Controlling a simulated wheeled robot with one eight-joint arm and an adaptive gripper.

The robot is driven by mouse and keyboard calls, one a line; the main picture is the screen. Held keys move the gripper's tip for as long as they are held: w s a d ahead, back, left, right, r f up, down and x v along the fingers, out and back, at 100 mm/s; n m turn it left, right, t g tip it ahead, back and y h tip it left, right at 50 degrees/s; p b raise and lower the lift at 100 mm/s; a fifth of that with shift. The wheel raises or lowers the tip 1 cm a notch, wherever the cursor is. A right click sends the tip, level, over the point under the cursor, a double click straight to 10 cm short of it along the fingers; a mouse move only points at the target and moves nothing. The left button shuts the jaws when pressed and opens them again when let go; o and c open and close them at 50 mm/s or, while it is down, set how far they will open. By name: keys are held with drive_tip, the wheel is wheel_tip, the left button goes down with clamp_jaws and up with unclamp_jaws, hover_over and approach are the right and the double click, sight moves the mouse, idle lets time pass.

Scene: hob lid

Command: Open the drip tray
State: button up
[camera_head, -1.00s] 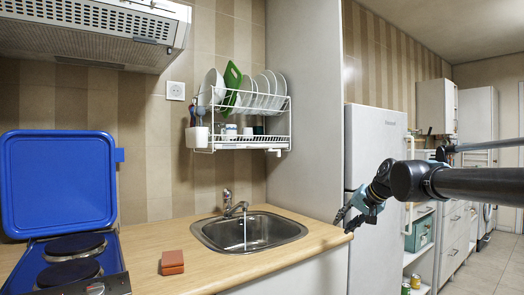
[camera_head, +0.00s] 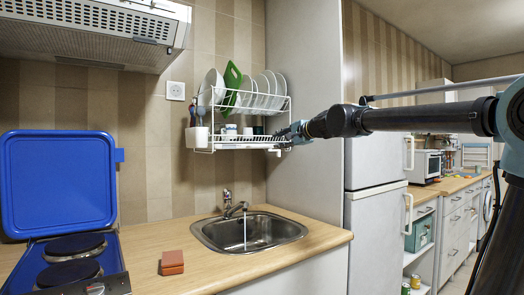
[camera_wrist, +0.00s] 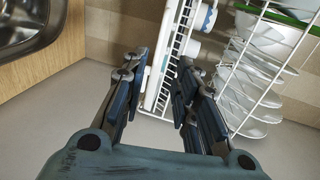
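The drip tray (camera_head: 232,146) is the flat white part along the bottom of the wall dish rack (camera_head: 211,125). My gripper (camera_head: 285,134) is at the right end of the rack, level with its lower part. In the wrist view my gripper (camera_wrist: 160,75) is open, with its dark fingers apart. A white edge of the rack's lower part (camera_wrist: 158,88) shows between the fingers. I cannot tell whether a finger touches it. My gripper hides part of the rack's right end in the head view.
Plates (camera_head: 262,90) and a green board (camera_head: 232,78) stand in the rack, with cups below. A sink (camera_head: 250,232) with running water is under it. The hob's blue lid (camera_head: 58,185) stands raised at left. A tall side panel (camera_head: 305,90) and fridge (camera_head: 376,150) are at right.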

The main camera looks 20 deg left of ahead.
sight(262, 146)
drive_tip(key=x, duration=1.5)
clamp_jaws()
